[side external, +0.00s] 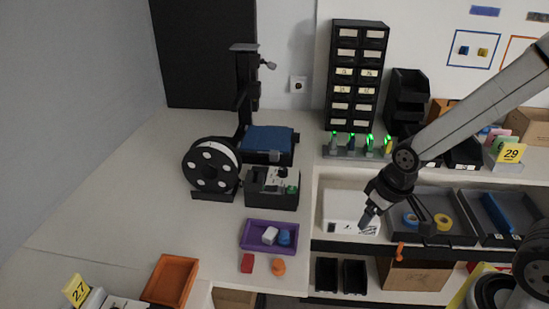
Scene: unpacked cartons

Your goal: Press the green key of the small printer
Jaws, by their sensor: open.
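The small printer appears to be the dark box (271,201) on the left bench, beside a large black-and-white spool. A small green spot, which looks like the green key (292,189), shows at the right of its top. The details of its top are too small to tell. My gripper (398,222) is open, with its fingers spread and pointing down. It is to the right of the printer, well apart from it, in front of the white box and the grey tray. I see nothing between the fingers that it holds.
A spool (210,165) and a blue-topped device (268,139) stand by the printer. A purple tray (250,243) with small items lies in front. The left bench is mostly clear.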

